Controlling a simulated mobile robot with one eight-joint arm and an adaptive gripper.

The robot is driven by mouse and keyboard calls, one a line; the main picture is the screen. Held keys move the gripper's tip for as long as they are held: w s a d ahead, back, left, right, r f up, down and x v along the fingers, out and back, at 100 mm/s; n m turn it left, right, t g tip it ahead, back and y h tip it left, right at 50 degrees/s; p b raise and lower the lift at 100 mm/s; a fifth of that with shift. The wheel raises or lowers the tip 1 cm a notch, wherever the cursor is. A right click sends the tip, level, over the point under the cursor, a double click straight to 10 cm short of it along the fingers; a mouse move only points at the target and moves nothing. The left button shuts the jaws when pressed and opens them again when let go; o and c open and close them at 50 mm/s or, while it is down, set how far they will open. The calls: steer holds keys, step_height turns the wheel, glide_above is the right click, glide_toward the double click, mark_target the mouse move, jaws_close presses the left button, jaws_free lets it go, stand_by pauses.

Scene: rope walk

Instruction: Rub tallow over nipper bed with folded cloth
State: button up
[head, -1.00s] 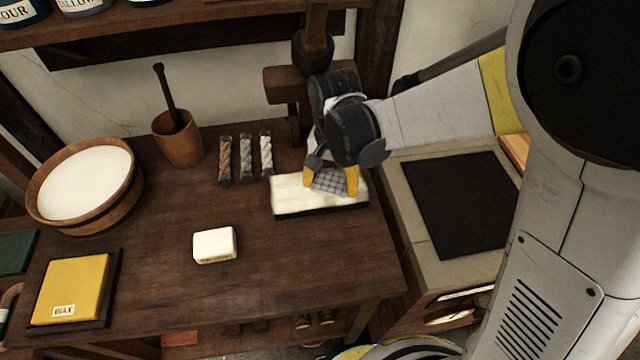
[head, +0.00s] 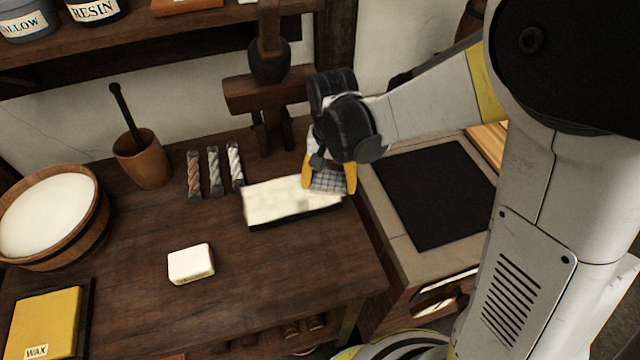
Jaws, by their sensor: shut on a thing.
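The nipper bed appears to be the pale, cream-topped block (head: 275,203) with a dark base, near the right edge of the wooden table. My gripper (head: 329,180) is shut on a grey checked folded cloth (head: 327,183), over the right end of the block. The cloth seems to touch the pale top, but the exact contact is hard to tell. A small white block (head: 191,264), perhaps the tallow, lies on the table in front and to the left.
Several rope samples (head: 214,172) lie behind the block. A wooden mortar (head: 143,160) and a tub of white stuff (head: 48,215) stand to the left. A yellow wax block (head: 43,322) is at front left. A dark-topped stand (head: 430,195) is at right. The table's front middle is clear.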

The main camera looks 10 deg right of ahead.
steer(key=shift+w+d, duration=0.15)
steer(key=shift+d, duration=0.75)
steer(key=shift+s+d, duration=0.1)
steer(key=shift+s, duration=0.8)
steer(key=shift+s+a+b, duration=0.15)
steer(key=shift+s+a, duration=0.55)
steer(key=shift+a, duration=2.9)
steer(key=shift+s+a+b, duration=0.15)
steer(key=shift+s+a, duration=0.6)
steer(key=shift+a, duration=2.85)
steer(key=shift+s+a+b, duration=0.15)
steer(key=shift+s+a, duration=0.55)
steer(key=shift+a, duration=2.9)
step_height(320, 180, up, 6)
steer(key=p, duration=0.4)
step_height(320, 180, up, 3)
steer(key=p, duration=0.2)
steer(key=shift+p, duration=0.35)
